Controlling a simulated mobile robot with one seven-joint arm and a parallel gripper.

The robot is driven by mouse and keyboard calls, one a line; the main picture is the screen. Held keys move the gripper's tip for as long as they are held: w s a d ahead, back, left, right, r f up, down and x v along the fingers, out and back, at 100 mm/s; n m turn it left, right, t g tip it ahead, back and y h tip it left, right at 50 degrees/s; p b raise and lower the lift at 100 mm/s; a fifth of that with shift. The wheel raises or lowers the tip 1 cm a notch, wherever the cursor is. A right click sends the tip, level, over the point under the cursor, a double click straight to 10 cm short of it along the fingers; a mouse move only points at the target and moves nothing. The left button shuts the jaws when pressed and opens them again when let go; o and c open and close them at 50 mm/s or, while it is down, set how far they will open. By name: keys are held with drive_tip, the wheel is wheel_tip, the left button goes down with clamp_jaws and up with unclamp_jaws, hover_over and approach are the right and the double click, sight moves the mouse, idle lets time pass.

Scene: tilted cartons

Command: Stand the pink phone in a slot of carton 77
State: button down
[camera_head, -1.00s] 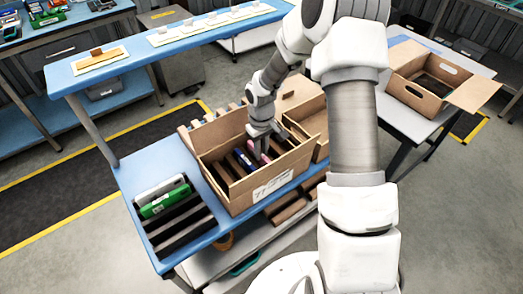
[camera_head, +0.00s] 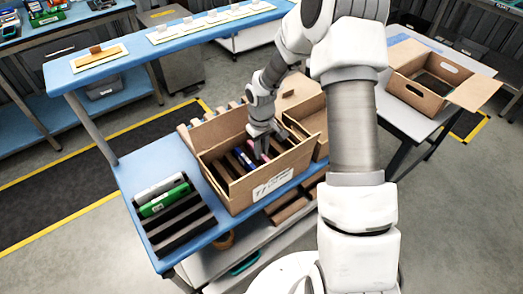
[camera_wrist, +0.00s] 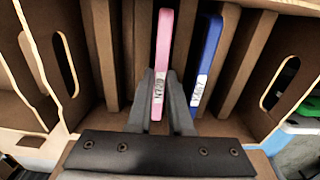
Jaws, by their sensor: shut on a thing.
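The pink phone (camera_head: 264,156) is upright inside the cardboard carton (camera_head: 238,196), whose front label looks like 77 but is hard to read. In the wrist view the pink phone (camera_wrist: 162,50) stands between brown dividers, with a white label on its near edge. My gripper (camera_wrist: 160,100) is shut on it, one finger on each side. In the head view my gripper (camera_head: 262,146) reaches down into the carton. A blue phone (camera_wrist: 207,62) stands upright just right of the pink one, apart from it. Whether the pink phone's bottom touches the carton floor is hidden.
A slotted black rack (camera_head: 180,230) with a green item (camera_head: 165,199) and a pale item stands left of the carton on the blue table. Another carton (camera_head: 308,118) is close behind to the right. An open carton (camera_head: 415,98) sits on the right table.

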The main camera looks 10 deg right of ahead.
drive_tip(key=c, duration=0.8)
unclamp_jaws()
drive_tip(key=shift+o, duration=0.2)
wheel_tip(320, 180, up, 17)
drive_tip(key=shift+r+p, duration=0.2)
drive_tip(key=shift+p, duration=0.2)
wheel_tip(320, 180, up, 7)
drive_tip(key=p, duration=0.5)
drive_tip(key=shift+p, duration=0.3)
